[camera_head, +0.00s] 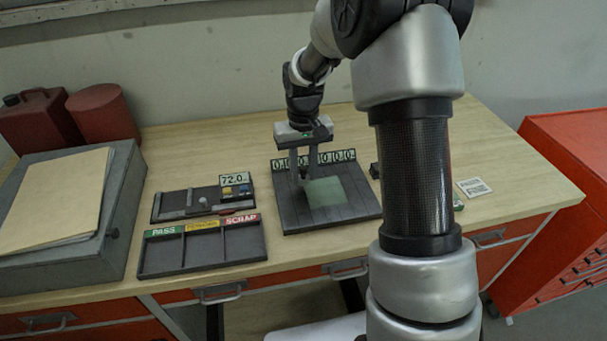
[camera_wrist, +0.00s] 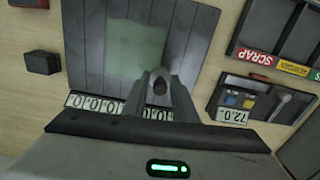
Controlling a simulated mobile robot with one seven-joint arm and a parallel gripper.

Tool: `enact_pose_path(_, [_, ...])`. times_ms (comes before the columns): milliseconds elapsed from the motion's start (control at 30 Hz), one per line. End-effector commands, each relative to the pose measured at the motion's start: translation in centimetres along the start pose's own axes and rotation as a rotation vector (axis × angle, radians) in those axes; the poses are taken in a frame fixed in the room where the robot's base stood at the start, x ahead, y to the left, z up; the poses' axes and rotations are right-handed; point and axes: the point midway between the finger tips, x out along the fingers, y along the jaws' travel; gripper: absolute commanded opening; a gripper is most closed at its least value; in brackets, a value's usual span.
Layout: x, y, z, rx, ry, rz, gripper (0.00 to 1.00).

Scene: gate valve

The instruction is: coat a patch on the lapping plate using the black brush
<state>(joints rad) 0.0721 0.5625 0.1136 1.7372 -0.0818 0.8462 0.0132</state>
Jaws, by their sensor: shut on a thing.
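The lapping plate (camera_head: 290,213) is a dark, grooved slab on the bench, and it also shows in the wrist view (camera_wrist: 88,30). A pale green square patch (camera_head: 326,192) lies on its middle and right part; the wrist view shows the patch too (camera_wrist: 137,45). My gripper (camera_head: 301,180) points down over the plate, just left of the patch. In the wrist view its fingers (camera_wrist: 159,84) are shut on a small dark thing, likely the black brush. Most of the brush is hidden by the fingers, so I cannot tell whether its bristles touch the plate.
A numbered strip (camera_head: 344,156) runs along the plate's back edge. To the left are a sorting tray (camera_head: 200,263) marked PASS and SCRAP and a gauge board (camera_head: 175,205) reading 72.0. A black block (camera_wrist: 42,62) sits beside the plate. A grey box (camera_head: 119,230) stands far left.

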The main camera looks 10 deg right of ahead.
Motion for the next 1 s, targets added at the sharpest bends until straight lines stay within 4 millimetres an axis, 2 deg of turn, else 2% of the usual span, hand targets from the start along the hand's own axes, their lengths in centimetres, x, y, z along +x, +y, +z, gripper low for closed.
enact_pose_path(33, [-0.8,-0.1,0.0,0.0,-0.001,0.0,0.08])
enact_pose_path(500, [-4.9,-0.2,0.1,-0.001,0.0,0.0,0.08])
enact_pose_path(1000, [-5.4,-0.2,0.1,-0.001,-0.001,0.0,0.08])
